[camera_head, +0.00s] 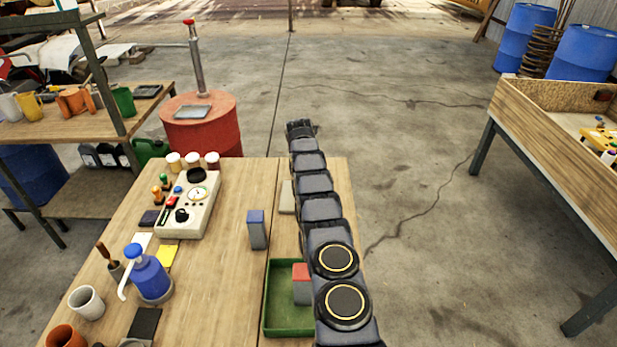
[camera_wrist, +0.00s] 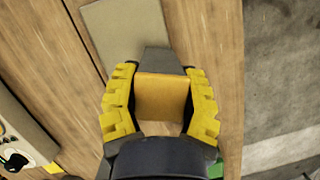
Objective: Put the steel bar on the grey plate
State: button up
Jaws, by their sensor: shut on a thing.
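In the wrist view, my gripper (camera_wrist: 160,95) has its two yellow-padded fingers shut on a steel bar (camera_wrist: 161,60), grey with a yellow-orange end face towards the camera. The grey plate (camera_wrist: 123,32) lies flat on the table just beyond the bar, at the top of that view. The bar's far end overlaps the plate's near edge in the picture; I cannot tell its height above the table. In the head view, the grey plate (camera_head: 287,197) shows beside my arm, partly covered by it. My gripper and the held bar are hidden there.
A blue-topped grey block (camera_head: 257,231) stands left of the plate. A green tray (camera_head: 290,332) holding a red-topped grey block (camera_head: 301,285) lies nearer. A control box (camera_head: 188,203) and a blue pump bottle (camera_head: 150,278) stand further left. Floor lies beyond the table's right edge.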

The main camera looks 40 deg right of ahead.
jog(key=shift+f, duration=0.1)
jog(key=o, duration=1.1)
jog(key=shift+c, duration=0.2)
